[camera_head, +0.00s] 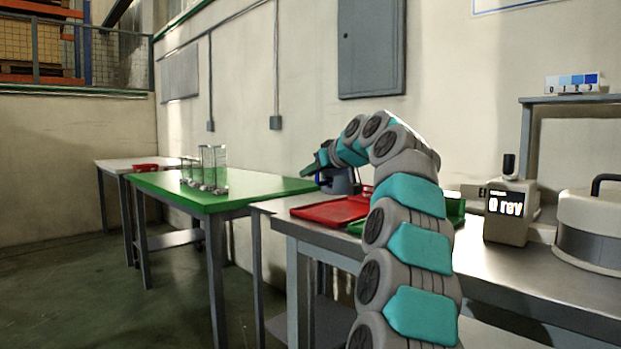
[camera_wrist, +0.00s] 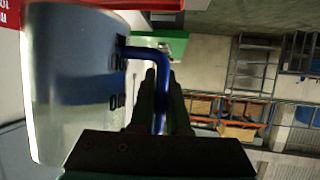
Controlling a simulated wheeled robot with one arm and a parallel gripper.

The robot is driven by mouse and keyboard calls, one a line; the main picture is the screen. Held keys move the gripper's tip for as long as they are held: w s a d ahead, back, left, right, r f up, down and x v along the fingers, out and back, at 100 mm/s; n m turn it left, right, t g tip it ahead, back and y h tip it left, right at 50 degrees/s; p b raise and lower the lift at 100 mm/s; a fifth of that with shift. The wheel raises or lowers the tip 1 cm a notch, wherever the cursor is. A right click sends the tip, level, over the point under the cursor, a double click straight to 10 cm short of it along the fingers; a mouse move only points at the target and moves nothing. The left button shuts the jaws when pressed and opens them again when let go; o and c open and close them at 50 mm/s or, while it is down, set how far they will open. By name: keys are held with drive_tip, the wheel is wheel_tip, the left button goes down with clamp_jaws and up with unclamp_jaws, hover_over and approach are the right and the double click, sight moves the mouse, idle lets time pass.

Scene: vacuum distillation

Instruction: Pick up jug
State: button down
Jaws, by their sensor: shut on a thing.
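The jug (camera_wrist: 72,85) is a grey, shiny vessel with dark markings and a blue handle (camera_wrist: 150,53). It fills the left of the wrist view, turned sideways there. In the head view the jug (camera_head: 345,182) is small and partly hidden behind my arm, beyond the red tray. My gripper (camera_wrist: 161,78) is shut on the blue handle, with one dark finger on each side of it. Whether the jug's base touches the table cannot be told.
A red tray (camera_head: 330,211) lies on the grey table near my arm. A device reading "0 rev" (camera_head: 507,212) and a round pot (camera_head: 595,232) stand at the right.

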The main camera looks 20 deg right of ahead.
drive_tip(key=shift+r+p, duration=1.05)
drive_tip(key=shift+r, duration=0.8)
drive_tip(key=shift+r, duration=0.1)
